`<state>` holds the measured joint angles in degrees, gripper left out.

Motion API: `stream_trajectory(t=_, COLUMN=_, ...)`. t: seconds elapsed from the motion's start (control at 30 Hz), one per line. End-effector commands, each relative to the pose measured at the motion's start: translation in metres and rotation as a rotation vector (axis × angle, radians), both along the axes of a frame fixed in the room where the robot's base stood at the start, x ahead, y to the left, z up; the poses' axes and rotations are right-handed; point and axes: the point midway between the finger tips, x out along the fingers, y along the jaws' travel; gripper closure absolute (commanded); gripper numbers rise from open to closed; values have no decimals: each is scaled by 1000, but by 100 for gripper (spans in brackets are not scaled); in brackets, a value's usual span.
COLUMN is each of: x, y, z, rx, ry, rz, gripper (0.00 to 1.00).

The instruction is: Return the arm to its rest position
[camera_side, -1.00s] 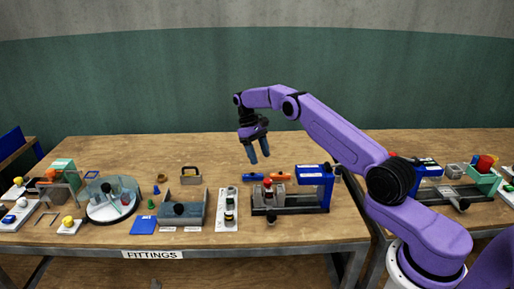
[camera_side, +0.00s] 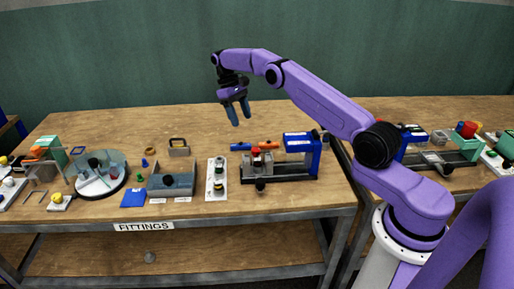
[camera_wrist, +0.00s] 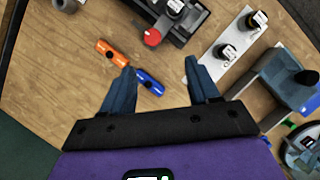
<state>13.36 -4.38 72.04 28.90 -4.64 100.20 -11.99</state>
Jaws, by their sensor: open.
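My gripper (camera_side: 237,111) is open and empty, held in the air above the back part of the wooden bench (camera_side: 310,205). In the wrist view its two blue fingers (camera_wrist: 161,78) stand apart with nothing between them. Below it, at the back of the bench, lie a blue piece (camera_side: 240,146) and an orange piece (camera_side: 268,145). The wrist view shows the orange piece (camera_wrist: 112,52) and the blue piece (camera_wrist: 150,82) clear of the fingers, though the left finger overlaps the view near them.
A press with a blue frame (camera_side: 315,150) stands right of centre. Left of it are a white strip with dark fittings (camera_side: 216,190), a grey box (camera_side: 170,183) and a round clear-covered tray (camera_side: 118,183). A second bench with another press (camera_side: 455,158) stands at right.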

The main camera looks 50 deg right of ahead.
Motion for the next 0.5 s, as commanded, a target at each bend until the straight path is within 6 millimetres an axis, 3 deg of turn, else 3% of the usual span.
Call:
stream_trajectory(t=0.13, x=-1, y=49, z=29, rx=-1, ry=-39, rz=104, gripper=40)
stream_trajectory(t=0.27, x=-16, y=96, z=54, rx=1, ry=-75, rz=202, gripper=40)
stream_trajectory(t=0.5, x=-71, y=169, z=92, rx=20, ry=-145, rz=376, gripper=40)
